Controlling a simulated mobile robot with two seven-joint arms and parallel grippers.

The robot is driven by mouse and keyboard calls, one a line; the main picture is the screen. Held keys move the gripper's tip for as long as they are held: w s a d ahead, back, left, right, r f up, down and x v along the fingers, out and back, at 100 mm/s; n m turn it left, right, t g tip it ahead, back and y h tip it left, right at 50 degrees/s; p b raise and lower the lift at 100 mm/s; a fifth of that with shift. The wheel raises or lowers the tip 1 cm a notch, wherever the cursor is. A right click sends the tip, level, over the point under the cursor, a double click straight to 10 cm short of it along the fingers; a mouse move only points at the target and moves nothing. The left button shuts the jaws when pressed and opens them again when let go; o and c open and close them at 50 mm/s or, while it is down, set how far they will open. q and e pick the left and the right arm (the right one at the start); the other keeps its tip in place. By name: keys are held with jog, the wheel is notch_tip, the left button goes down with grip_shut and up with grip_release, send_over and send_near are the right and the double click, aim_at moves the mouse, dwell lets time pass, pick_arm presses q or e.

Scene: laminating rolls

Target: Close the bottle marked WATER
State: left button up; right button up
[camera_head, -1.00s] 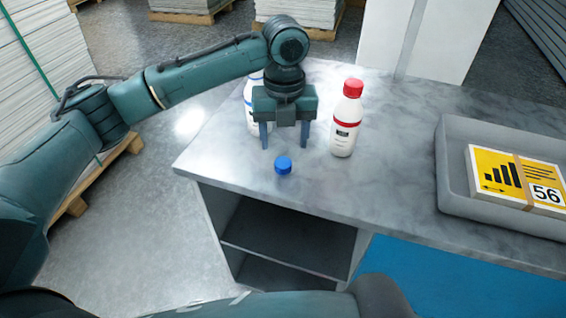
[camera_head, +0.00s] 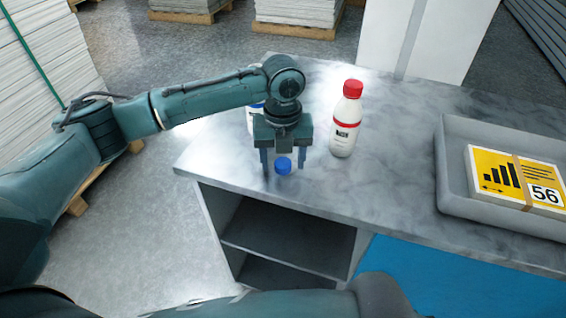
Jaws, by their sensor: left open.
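A blue cap (camera_head: 284,166) lies loose on the grey marbled tabletop near its front left edge. My left gripper (camera_head: 282,168) is open and points down, with one finger on each side of the cap; I cannot tell whether the fingers touch it. A white bottle with blue markings (camera_head: 253,119) stands behind the gripper and is mostly hidden by it; its label cannot be read. A white bottle with a red cap and red band (camera_head: 346,120) stands upright to the right of the gripper. My right gripper is not in view.
A grey tray (camera_head: 447,190) on the right of the table (camera_head: 390,205) holds a strapped yellow stack marked 56 (camera_head: 515,178). Open shelves (camera_head: 285,240) are under the table. The tabletop between the red-capped bottle and the tray is clear.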

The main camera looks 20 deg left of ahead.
aim_at(283, 163)
pick_arm(q)
jog(key=shift+c, duration=0.5)
jog(key=c, duration=0.9)
jog(key=shift+r, duration=0.1)
jog(key=shift+c, duration=0.2)
notch_tip(283, 163, up, 10)
